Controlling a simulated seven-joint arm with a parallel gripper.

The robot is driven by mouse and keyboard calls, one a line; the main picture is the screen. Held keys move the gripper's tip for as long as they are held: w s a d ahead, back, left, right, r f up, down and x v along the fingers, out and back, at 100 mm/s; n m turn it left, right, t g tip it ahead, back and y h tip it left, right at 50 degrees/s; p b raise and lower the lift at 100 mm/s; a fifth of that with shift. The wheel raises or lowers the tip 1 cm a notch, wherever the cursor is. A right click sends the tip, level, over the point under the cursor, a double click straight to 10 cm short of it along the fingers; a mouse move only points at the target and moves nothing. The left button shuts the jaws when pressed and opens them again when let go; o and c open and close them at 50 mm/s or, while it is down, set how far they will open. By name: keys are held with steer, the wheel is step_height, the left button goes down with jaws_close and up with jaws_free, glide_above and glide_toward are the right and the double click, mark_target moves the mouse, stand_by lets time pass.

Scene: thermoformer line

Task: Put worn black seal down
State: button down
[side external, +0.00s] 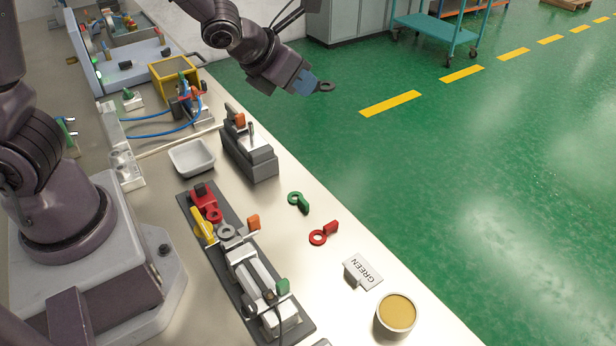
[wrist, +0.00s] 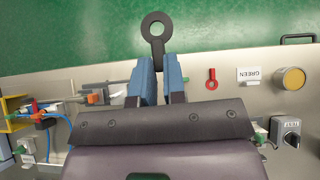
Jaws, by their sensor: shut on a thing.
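The worn black seal is a dark ring with a flat tab. In the wrist view the black seal (wrist: 155,24) sticks out beyond the fingertips, its tab clamped between the two blue fingers of my gripper (wrist: 156,66). In the side external view my gripper (side external: 309,83) is up at the top centre, with the black seal (side external: 326,87) at its tip. The seal appears over the green floor, past the bench edge, and is held in the air. The gripped end of the tab is hidden between the fingers.
On the bench (side external: 370,240) lie a green ring (side external: 298,200) and a red ring (side external: 322,236), both tabbed. A GREEN sign (side external: 364,273), an ochre-topped round cup (side external: 396,313), a white tray (side external: 191,157), a grey block (side external: 250,152) and a dark-based fixture (side external: 250,270) also stand there.

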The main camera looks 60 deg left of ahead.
steer(key=shift+d+f, duration=0.2)
steer(key=shift+d, duration=0.5)
steer(key=s+a+f+n+g+y, duration=0.3)
steer(key=a+f+n+g+y, duration=0.15)
steer(key=a+n, duration=0.35)
steer(key=s+a+f+n+g+y, duration=0.3)
steer(key=s+a+f+n+y, duration=0.15)
steer(key=a+n, duration=0.3)
steer(key=s+a+f+n+g+h, duration=0.2)
steer(key=s+a+n+g+h, duration=0.1)
steer(key=s+a+n+g, duration=0.65)
steer(key=m+t+y, duration=0.3)
steer(key=m+t, duration=0.4)
steer(key=t, duration=0.1)
glide_above(199, 171)
steer(key=a, duration=0.1)
step_height(199, 171, down, 2)
steer(key=f, duration=0.1)
steer(key=shift+w+f, duration=0.1)
steer(key=shift+f, duration=3.6)
